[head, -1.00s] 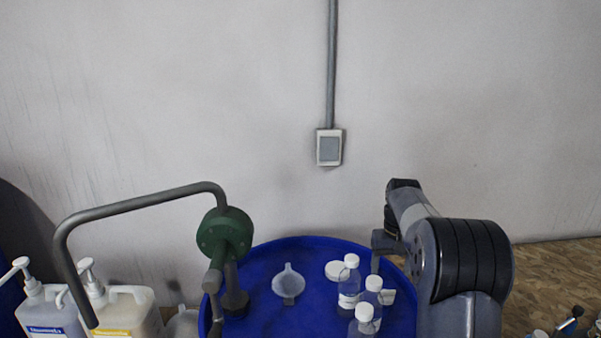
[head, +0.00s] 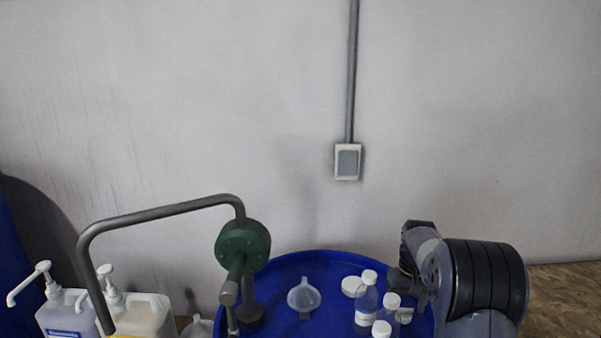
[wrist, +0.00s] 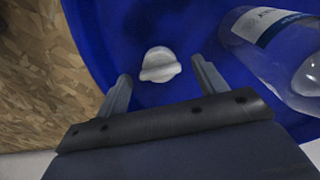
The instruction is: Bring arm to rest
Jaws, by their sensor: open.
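My gripper (wrist: 160,88) is open in the wrist view, its two fingers apart with nothing held between them. It is above the blue drum top (wrist: 100,25). A small white object (wrist: 160,66) lies on the drum just beyond the fingertips, apart from them. A clear labelled bottle (wrist: 275,45) is to the right of the fingers. In the head view my arm (head: 465,280) is folded at the right of the blue drum (head: 275,325); the fingers are hidden there.
On the drum stand a green pump (head: 243,246) with a bent handle, a clear funnel (head: 303,297) and several white-capped bottles (head: 367,300). Two pump jugs, one being (head: 140,315), stand at the left. A wall with a switch box (head: 347,162) is behind.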

